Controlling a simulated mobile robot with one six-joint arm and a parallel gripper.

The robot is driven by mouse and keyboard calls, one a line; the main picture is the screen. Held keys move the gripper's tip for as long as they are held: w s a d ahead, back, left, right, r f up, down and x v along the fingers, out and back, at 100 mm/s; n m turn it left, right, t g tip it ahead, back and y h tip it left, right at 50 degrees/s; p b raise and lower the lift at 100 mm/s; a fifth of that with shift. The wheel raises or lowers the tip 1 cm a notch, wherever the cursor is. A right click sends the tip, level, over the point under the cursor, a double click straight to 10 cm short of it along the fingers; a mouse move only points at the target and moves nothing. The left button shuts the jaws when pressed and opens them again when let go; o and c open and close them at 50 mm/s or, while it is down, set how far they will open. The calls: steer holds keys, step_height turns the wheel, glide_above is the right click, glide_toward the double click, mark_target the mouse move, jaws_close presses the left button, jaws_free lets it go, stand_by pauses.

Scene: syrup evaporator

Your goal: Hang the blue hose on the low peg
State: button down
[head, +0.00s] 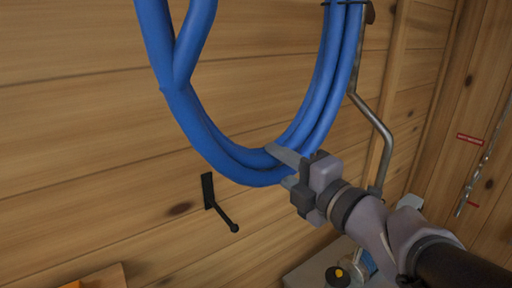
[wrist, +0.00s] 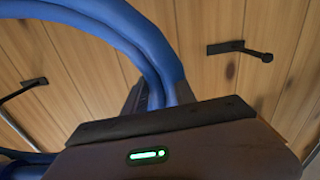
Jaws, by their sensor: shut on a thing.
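The blue hose (head: 205,135) hangs as a coiled loop, its top cut off by the upper edge of the head view. My gripper (head: 283,168) is shut on the lower right of the loop. In the wrist view the hose (wrist: 135,40) curves down to my gripper (wrist: 150,100), whose jaws are partly hidden behind the gripper body. A black peg (head: 220,203) with a round tip sticks out of the wooden wall below and left of the loop, apart from it. That peg seems to be the one at the upper right of the wrist view (wrist: 240,50).
A bent metal pipe (head: 375,125) runs down the wall right of the loop. A grey surface with a dark round part (head: 338,275) is below my arm. A wooden piece (head: 95,276) is at lower left. The wall around the black peg is clear.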

steer(key=shift+s+d+r, duration=0.1)
steer(key=shift+s+d, duration=0.05)
steer(key=shift+s, duration=0.05)
